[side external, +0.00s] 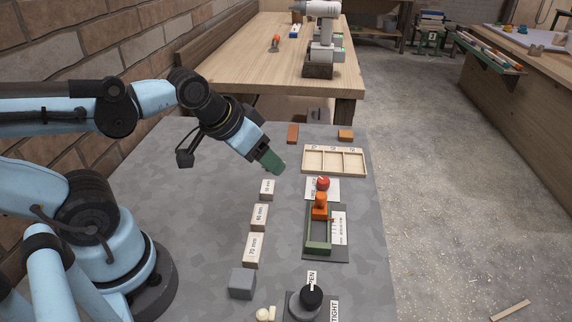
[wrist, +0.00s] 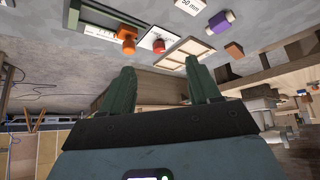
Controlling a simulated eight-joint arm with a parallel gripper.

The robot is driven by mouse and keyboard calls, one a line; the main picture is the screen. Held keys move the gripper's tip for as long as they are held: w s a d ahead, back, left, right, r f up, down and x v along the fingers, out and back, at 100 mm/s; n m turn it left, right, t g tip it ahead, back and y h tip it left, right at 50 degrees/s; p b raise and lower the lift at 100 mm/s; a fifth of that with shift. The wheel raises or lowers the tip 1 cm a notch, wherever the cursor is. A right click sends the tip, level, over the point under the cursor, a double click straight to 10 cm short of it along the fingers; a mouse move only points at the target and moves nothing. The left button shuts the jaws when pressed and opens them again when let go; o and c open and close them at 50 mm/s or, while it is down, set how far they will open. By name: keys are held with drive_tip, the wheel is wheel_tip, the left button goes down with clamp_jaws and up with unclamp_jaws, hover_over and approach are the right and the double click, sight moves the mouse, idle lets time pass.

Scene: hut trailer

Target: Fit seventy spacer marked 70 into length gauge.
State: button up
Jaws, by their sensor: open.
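The pale spacer marked 70 mm (side external: 254,249) lies on the grey bench, nearest the camera in a row of three pale spacers. The length gauge (side external: 318,248) is a green channel on a dark plate with an orange clamp piece (side external: 320,204) at its far end; its channel looks empty. The gauge also shows at the top of the wrist view (wrist: 88,20). My gripper (side external: 272,163) hangs above the bench, beyond the row and left of the tray. In the wrist view its green fingers (wrist: 162,88) are apart with nothing between them.
A middle spacer (side external: 259,217) and a smaller one (side external: 267,189) lie in line. A wooden tray (side external: 334,174) has three empty compartments. A red knob (side external: 323,183), grey block (side external: 242,284) and black dial (side external: 311,297) stand around the gauge. The bench's left side is clear.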

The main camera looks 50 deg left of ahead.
drive_tip(key=n+g, duration=0.7)
drive_tip(key=n, duration=0.2)
hover_over(254, 244)
drive_tip(key=shift+s+a+f, duration=0.1)
drive_tip(key=shift+a+f, duration=0.05)
drive_tip(key=shift+f, duration=1.85)
drive_tip(key=shift+s+a+f, duration=0.1)
drive_tip(key=shift+a+f, duration=0.05)
drive_tip(key=shift+f, duration=1.85)
drive_tip(key=shift+w+d+f, duration=0.1)
drive_tip(key=shift+d+f, duration=0.05)
drive_tip(key=shift+f, duration=0.55)
drive_tip(key=shift+w+d+f, duration=0.1)
drive_tip(key=shift+f, duration=1.8)
drive_tip(key=c, duration=1.1)
